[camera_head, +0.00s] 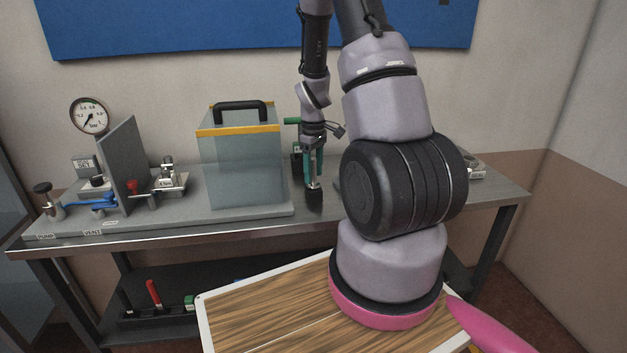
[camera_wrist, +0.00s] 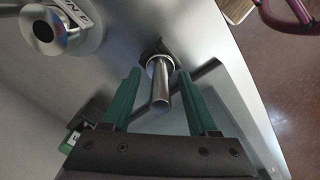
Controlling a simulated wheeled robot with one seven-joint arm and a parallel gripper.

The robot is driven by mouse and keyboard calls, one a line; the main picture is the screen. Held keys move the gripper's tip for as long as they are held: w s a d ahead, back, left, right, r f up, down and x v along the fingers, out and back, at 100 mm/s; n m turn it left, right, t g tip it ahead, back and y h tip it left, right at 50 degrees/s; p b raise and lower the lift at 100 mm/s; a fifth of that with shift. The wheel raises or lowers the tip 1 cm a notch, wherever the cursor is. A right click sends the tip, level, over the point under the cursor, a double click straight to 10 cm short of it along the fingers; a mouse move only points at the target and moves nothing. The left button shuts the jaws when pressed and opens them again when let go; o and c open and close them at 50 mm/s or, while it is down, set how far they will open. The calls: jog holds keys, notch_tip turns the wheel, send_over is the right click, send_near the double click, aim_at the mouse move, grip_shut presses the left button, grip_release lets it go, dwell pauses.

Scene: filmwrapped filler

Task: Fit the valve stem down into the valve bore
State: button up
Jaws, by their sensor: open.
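A bare metal rod that looks like the valve stem (camera_wrist: 160,88) stands in a small black holder (camera_wrist: 155,50) on the bench. In the head view the black holder (camera_head: 314,198) sits right below my gripper (camera_head: 313,170). My gripper (camera_wrist: 160,78) is open, with a green finger on either side of the rod; I cannot tell whether either touches it. A round metal fitting with a dark central hole, which looks like the valve bore (camera_wrist: 43,31), is at upper left in the wrist view. In the head view my arm hides much of the bench there.
A clear box with a black handle and yellow rim (camera_head: 240,160) stands left of my gripper. A grey panel (camera_head: 124,165), a gauge (camera_head: 89,116) and small valves are farther left. A wood-topped surface (camera_head: 265,315) is in front. The bench's front edge (camera_head: 180,237) is clear.

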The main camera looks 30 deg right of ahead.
grip_shut()
